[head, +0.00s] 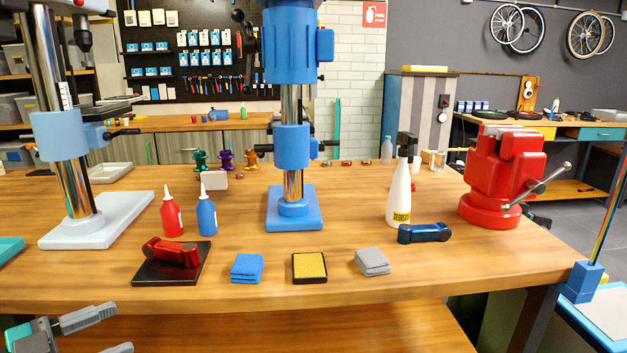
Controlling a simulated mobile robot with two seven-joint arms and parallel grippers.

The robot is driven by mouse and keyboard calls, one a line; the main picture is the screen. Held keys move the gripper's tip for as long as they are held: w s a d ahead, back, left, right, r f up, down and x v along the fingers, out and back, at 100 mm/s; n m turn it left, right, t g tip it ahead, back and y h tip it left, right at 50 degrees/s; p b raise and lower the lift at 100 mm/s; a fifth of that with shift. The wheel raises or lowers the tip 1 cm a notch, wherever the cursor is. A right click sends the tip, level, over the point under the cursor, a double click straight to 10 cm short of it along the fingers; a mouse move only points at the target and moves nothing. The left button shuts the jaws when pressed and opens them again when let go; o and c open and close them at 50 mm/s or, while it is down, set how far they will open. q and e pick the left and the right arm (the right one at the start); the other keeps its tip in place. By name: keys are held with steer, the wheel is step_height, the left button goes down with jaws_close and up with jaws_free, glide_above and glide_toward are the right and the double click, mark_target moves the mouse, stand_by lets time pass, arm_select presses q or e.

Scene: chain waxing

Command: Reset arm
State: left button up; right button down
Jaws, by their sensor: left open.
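My left gripper (108,331) shows at the lower left corner, in front of and below the table's front edge. Its fingers are apart with nothing visible between them, and its lower finger is partly cut off by the frame. It touches none of the things on the table. My right gripper is not in view.
On the wooden table (330,285) stand a red bottle (172,218), blue bottle (206,216), white spray bottle (398,195), red vise (500,175) and blue drill stand (293,208). A red part on a dark pad (145,271), blue cloths (246,268), yellow pad (309,267) and grey cloths (372,262) lie near the front.

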arm_select(q)
steer(key=s+f+n+t+y, duration=0.35)
steer(key=f+n+y, duration=0.45)
steer(key=f, duration=0.7)
steer(key=s+d+f+n+g, duration=0.1)
steer(key=s+d+f+g, duration=0.1)
steer(key=d+f, duration=0.3)
steer(key=s+d+f+n+g+y+p, duration=0.1)
steer(key=s+d+f+g, duration=0.2)
steer(key=d, duration=0.4)
steer(key=shift+s+d+f+n, duration=0.4)
steer(key=shift+s+f, duration=0.45)
steer(key=shift+s, duration=0.3)
